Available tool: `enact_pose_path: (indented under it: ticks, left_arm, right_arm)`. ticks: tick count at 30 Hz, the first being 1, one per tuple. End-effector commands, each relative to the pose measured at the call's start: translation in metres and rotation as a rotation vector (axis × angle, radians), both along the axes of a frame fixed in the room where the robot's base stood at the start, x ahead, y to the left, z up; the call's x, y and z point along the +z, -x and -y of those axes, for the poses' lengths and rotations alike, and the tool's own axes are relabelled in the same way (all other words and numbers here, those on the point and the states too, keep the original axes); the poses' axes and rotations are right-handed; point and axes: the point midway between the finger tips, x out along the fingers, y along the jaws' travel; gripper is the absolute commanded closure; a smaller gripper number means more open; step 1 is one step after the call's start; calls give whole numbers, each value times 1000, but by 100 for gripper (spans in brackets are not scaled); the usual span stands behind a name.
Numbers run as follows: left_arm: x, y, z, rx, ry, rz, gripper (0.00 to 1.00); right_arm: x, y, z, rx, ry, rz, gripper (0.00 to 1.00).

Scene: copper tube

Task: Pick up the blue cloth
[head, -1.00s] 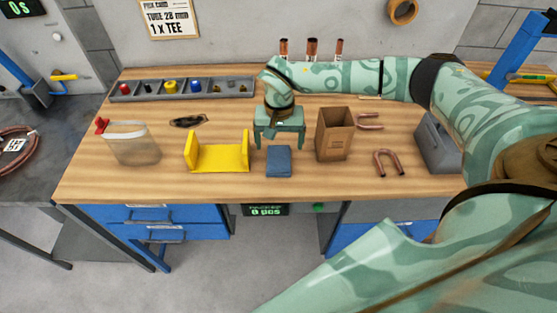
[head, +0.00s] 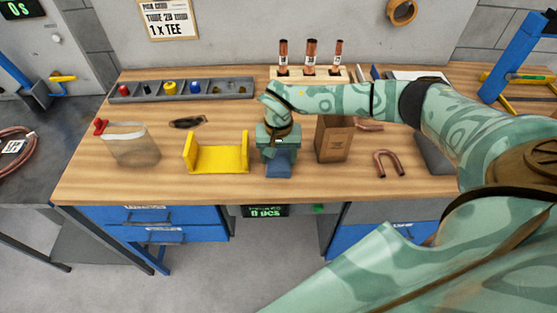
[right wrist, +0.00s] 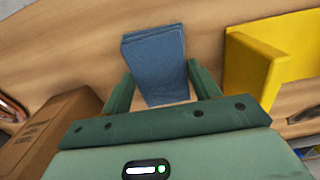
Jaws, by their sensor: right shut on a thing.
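The blue cloth (head: 278,168) is a small folded pad at the front middle of the wooden bench. In the right wrist view the cloth (right wrist: 155,62) lies between the two green fingers. My right gripper (head: 278,158) is shut on the cloth, and it also shows in the right wrist view (right wrist: 160,88). The gripper hides the cloth's far part in the head view. I cannot tell whether the cloth is clear of the bench top. My left gripper is not in view.
A yellow bracket (head: 218,158) stands close left of the cloth, and a cardboard box (head: 333,140) close right. A clear bag (head: 133,148) is farther left. Copper bends (head: 387,163) lie at right. A grey parts tray (head: 182,88) is at the back.

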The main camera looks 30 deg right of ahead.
Motion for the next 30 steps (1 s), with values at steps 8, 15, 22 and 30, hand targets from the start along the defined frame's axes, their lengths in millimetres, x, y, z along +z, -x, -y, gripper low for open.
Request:
enact_pose_path:
  ticks: [8, 15, 22, 30]
  left_arm:
    - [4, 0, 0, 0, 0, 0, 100]
    - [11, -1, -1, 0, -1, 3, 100]
    - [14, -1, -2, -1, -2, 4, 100]
    - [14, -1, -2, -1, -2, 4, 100]
  right_arm:
    - [19, -1, 1, 1, 1, 4, 61]
    - [73, -1, 0, 0, 0, 4, 61]
    - [99, 0, 0, 0, 0, 1, 61]
    - [100, 0, 0, 0, 0, 0, 42]
